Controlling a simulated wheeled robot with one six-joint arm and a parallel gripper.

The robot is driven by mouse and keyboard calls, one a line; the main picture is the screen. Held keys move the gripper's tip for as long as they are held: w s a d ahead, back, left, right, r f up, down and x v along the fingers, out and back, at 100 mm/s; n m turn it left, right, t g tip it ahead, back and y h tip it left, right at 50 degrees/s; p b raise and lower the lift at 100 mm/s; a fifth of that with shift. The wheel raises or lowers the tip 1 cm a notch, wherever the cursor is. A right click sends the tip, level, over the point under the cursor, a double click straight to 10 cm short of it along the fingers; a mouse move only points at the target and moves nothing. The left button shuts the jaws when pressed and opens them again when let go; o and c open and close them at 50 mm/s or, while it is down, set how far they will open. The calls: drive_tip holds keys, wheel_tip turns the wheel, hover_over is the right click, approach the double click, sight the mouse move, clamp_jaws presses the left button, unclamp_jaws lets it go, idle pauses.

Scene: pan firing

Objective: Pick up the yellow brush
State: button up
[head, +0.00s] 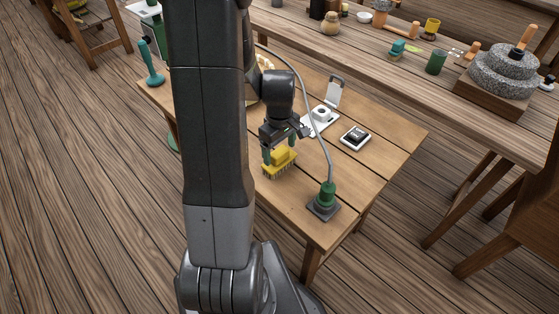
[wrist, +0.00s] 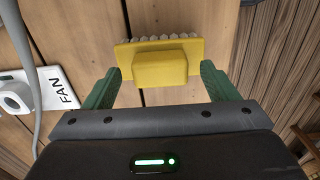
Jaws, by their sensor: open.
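The yellow brush (head: 281,162) lies bristles down on the small wooden table, near its front edge. In the wrist view the brush (wrist: 162,62) shows its block-shaped grip on top and a row of pale bristles along the far side. My gripper (head: 280,150) is right above the brush with its fingers pointing down. In the wrist view its green fingers (wrist: 158,88) are apart, one toward each end of the brush. Whether the fingers touch the brush, I cannot tell. My arm hides part of the table in the head view.
A white FAN switch plate (wrist: 57,88) lies left of the brush in the wrist view. On the table (head: 385,150) are a dark-topped white box (head: 355,137), a white hinged device (head: 322,117) and a green-grey stand (head: 326,200) with a grey cable. A longer table with stone grinder (head: 503,75) stands behind.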

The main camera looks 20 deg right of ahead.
sight(279, 151)
drive_tip(key=shift+f, duration=0.8)
drive_tip(key=shift+c, duration=0.2)
drive_tip(key=c, duration=1.1)
wheel_tip(279, 151, up, 10)
